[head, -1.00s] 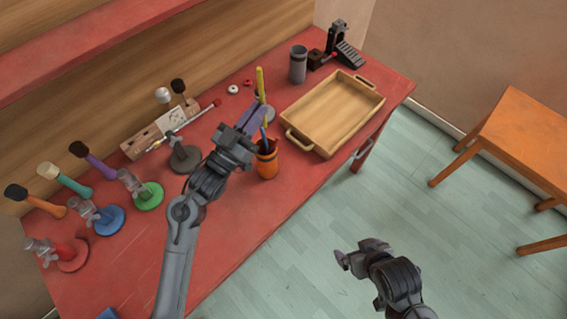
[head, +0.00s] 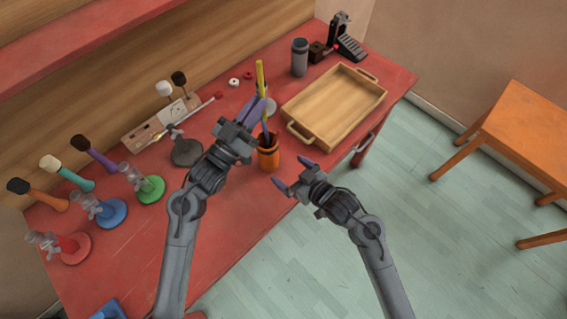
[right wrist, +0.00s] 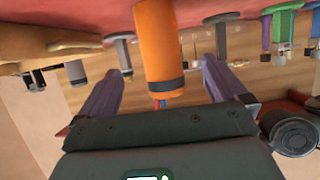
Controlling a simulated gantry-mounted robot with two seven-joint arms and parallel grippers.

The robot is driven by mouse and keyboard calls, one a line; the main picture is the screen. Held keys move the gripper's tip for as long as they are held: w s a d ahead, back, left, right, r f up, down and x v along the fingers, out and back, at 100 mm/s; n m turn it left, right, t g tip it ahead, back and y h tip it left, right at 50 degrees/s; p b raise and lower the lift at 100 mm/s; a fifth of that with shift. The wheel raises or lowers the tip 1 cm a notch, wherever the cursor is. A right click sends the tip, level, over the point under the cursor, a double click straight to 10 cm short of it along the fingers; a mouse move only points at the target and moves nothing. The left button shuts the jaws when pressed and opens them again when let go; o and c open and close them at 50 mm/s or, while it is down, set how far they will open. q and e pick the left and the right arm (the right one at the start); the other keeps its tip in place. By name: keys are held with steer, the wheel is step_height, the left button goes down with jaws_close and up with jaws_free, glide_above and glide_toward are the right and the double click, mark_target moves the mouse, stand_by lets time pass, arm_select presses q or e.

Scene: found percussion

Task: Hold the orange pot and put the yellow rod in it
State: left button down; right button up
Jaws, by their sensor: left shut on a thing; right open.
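The orange pot (head: 268,158) stands on the red table and has a dark band. A blue stick rises from it. My left gripper (head: 264,104) is shut on the yellow rod (head: 260,75) and holds it roughly upright above the pot. The rod's lower end overlaps the blue stick, so I cannot tell if it is inside the rim. My right gripper (head: 289,173) is open beside the pot on its near right side. In the right wrist view the pot (right wrist: 160,50) appears between and beyond the spread fingers, not gripped.
A wooden tray (head: 298,135) lies right of the pot. A grey cylinder (head: 299,58) stands behind it. A dark round-based stand (head: 185,152) is left of my left gripper. Several coloured stands and mallets fill the table's left side. An orange stool (head: 530,135) stands on the floor.

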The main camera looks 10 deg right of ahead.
mark_target(268, 155)
steer(key=x, duration=1.1)
steer(key=shift+w+a+r, duration=0.1)
steer(key=shift+w+a, duration=0.1)
steer(key=shift+w, duration=0.15)
steer(key=shift+c, duration=0.4)
steer(key=c, duration=1.1)
